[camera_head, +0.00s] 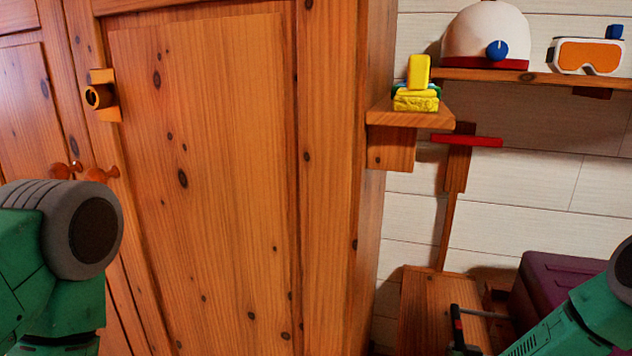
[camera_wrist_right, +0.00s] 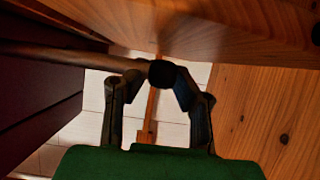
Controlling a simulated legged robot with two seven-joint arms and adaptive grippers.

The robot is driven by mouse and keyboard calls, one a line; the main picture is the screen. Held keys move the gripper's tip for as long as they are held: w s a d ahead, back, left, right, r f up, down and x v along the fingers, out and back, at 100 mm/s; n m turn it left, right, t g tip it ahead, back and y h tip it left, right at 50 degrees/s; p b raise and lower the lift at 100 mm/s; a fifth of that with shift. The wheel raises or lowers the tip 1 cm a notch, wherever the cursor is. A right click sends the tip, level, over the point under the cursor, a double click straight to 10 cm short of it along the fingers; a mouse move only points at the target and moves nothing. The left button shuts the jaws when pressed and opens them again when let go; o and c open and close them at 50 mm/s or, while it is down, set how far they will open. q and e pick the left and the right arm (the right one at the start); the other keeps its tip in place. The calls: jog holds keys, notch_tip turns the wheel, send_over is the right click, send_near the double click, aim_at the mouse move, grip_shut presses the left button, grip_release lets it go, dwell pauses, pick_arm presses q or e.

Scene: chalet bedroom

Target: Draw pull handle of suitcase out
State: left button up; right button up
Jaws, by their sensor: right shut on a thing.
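The purple suitcase (camera_head: 565,272) stands at the lower right of the head view, partly behind my right arm. It also shows as a dark purple face at the left of the right wrist view (camera_wrist_right: 35,95). A thin grey rod of its pull handle (camera_head: 485,314) reaches out left from the suitcase to a dark grip with a red part. In the right wrist view the rod (camera_wrist_right: 75,57) ends in a dark piece between my fingers. My right gripper (camera_wrist_right: 162,82) is shut on the pull handle. My left arm shows at the left edge; its gripper is out of view.
A large wooden wardrobe (camera_head: 205,170) fills the left and middle. A small shelf (camera_head: 410,115) with yellow items and a higher shelf (camera_head: 480,75) with a white helmet (camera_head: 487,35) and orange goggles (camera_head: 588,54) hang at the right. A wooden surface (camera_head: 425,300) lies beside the suitcase.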

jog(key=shift+w+a+b, duration=0.1)
jog(key=shift+w+a, duration=0.15)
jog(key=shift+a, duration=0.65)
jog(key=shift+w+a+b, duration=0.15)
jog(key=shift+w+a, duration=0.15)
jog(key=shift+a, duration=0.65)
jog(key=shift+w+a+b, duration=0.1)
jog(key=shift+w+a, duration=0.15)
jog(key=shift+a, duration=0.65)
jog(key=o, duration=0.9)
jog(key=shift+o, duration=0.2)
jog(key=shift+s+a+r+p, duration=0.15)
jog(key=shift+s+r+p, duration=0.1)
jog(key=shift+p, duration=0.2)
jog(key=p+v, duration=0.4)
jog(key=v, duration=0.1)
jog(key=shift+s, duration=0.1)
